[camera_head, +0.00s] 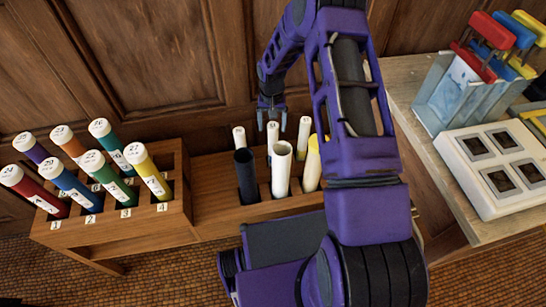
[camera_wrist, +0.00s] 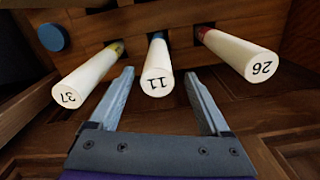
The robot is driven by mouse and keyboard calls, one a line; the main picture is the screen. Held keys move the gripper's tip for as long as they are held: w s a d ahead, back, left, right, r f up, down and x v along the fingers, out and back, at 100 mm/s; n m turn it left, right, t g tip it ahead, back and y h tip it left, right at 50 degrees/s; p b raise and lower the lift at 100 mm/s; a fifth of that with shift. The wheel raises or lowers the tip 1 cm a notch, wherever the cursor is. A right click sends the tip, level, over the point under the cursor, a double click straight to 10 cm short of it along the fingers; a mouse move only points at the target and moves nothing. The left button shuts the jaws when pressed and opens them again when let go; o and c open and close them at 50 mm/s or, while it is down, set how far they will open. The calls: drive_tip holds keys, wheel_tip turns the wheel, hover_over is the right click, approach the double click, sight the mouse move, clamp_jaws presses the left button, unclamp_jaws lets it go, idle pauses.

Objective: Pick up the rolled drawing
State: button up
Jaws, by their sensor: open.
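My gripper (camera_head: 271,125) hangs above the back row of a wooden rack (camera_head: 214,187), its two fingers apart and nothing between them. Below it stands a white roll (camera_head: 272,138), with similar white rolls to its left (camera_head: 239,137) and right (camera_head: 304,136). In the wrist view, my open gripper (camera_wrist: 162,85) points toward the white-ended roll marked 11 (camera_wrist: 157,68), which shows between the finger lines. White rolls marked 37 (camera_wrist: 88,76) and 26 (camera_wrist: 238,54) lie outside the fingers. Whether the fingers surround roll 11 or stop short, I cannot tell. The pictures do not single out one drawing.
Left, a rack (camera_head: 112,232) holds several numbered coloured tubes. Right, a table (camera_head: 408,72) bears a white four-socket box (camera_head: 478,196). A panelled wall (camera_head: 140,55) stands close behind.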

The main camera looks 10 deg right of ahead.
sight(273, 136)
wheel_tip(273, 136, down, 5)
drive_tip(key=shift+s+d+f+b, duration=0.1)
drive_tip(key=shift+s+f+b, duration=0.05)
drive_tip(key=shift+b, duration=0.25)
clamp_jaws()
idle(0.4)
